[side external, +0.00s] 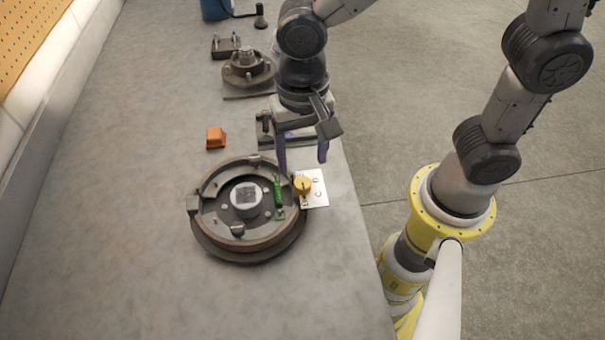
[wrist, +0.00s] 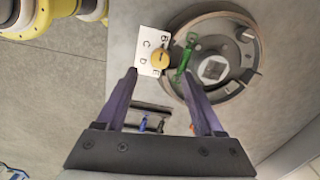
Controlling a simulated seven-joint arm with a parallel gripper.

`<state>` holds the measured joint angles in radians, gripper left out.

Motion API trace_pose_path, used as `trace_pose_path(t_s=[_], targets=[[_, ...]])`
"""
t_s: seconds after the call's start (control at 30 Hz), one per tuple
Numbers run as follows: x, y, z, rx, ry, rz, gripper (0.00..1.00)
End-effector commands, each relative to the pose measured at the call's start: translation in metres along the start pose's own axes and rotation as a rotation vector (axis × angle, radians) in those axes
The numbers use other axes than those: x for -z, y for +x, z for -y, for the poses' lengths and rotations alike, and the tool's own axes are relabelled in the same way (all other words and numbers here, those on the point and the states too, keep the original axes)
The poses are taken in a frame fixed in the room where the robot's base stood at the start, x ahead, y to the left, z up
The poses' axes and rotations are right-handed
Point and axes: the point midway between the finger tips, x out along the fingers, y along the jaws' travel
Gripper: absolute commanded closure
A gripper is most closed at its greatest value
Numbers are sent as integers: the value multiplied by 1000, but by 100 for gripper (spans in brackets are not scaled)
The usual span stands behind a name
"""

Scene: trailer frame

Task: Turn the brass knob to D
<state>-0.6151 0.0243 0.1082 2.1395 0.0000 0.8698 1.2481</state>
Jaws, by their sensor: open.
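The brass knob (side external: 303,185) sits on a white lettered card (side external: 319,197) at the right edge of the round drum plate. In the wrist view the knob (wrist: 159,58) shows a short dark mark on its face, and letters B, C, D and E show on the card (wrist: 146,36). Which letter the mark points at is too small to tell. My gripper (side external: 302,158) is open and empty, its two purple fingers pointing down, above and slightly behind the knob. In the wrist view the gripper (wrist: 158,76) has the knob just beyond its fingertips, between them sideways.
The round drum plate (side external: 208,222) with a green spring (side external: 278,191) adjoins the card. An orange block (side external: 216,138) lies behind it. A hub (side external: 247,68) and small fixtures stand further back. The bench's right edge is close to the card; its left side is clear.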

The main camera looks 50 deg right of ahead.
Motion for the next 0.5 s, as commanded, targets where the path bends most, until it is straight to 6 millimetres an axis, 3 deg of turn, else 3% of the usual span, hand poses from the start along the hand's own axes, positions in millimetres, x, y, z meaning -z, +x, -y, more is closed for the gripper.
trace_pose_path(t_s=[0.2,0.5], targets=[[0,39,-2,-5,0,2,31],[0,62,-1,-1,0,0,31]])
